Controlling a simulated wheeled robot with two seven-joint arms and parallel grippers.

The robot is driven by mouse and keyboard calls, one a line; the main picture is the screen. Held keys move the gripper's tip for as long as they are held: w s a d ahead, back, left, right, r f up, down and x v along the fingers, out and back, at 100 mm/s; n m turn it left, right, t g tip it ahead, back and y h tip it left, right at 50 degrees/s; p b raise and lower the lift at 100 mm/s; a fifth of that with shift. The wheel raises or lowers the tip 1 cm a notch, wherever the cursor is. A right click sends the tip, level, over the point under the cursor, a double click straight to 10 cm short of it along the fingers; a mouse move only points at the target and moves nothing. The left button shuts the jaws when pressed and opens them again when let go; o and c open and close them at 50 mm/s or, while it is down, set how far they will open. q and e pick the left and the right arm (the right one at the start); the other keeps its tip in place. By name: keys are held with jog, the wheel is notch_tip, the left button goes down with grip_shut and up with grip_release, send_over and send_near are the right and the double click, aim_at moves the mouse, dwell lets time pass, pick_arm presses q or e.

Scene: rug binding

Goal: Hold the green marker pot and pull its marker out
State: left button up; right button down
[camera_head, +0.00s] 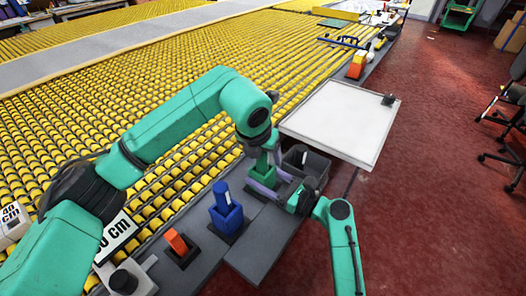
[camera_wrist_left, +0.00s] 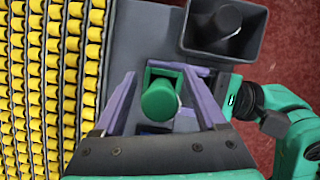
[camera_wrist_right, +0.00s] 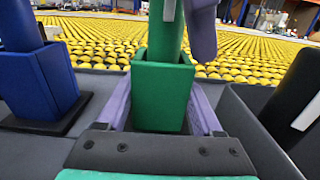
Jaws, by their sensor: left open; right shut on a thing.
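The green pot (camera_head: 264,172) stands on the grey ledge with the green marker upright in it. In the right wrist view the pot (camera_wrist_right: 163,95) is between the purple fingers of my right gripper (camera_wrist_right: 160,108), which is shut on its sides. The green marker (camera_wrist_right: 165,32) rises from the pot there. In the left wrist view I look down on the marker's round top (camera_wrist_left: 159,101) and the pot's rim (camera_wrist_left: 165,72). My left gripper (camera_wrist_left: 162,88) is open, with one finger on each side of the marker and gaps between. The marker's lower part is hidden inside the pot.
A blue pot (camera_head: 227,218) with a blue marker and an orange marker (camera_head: 176,241) in a dark holder stand nearer on the ledge. A dark grey bin (camera_head: 318,166) holding a dark cylinder is close beside. A white board (camera_head: 340,118) lies beyond; yellow rollers (camera_head: 130,100) run alongside.

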pick_arm(q)
grip_shut()
jog(key=c, duration=0.8)
grip_release()
grip_shut()
jog(key=shift+r, duration=0.1)
jog(key=shift+r, duration=4.15)
pick_arm(e)
grip_release()
jog(key=shift+d, duration=0.1)
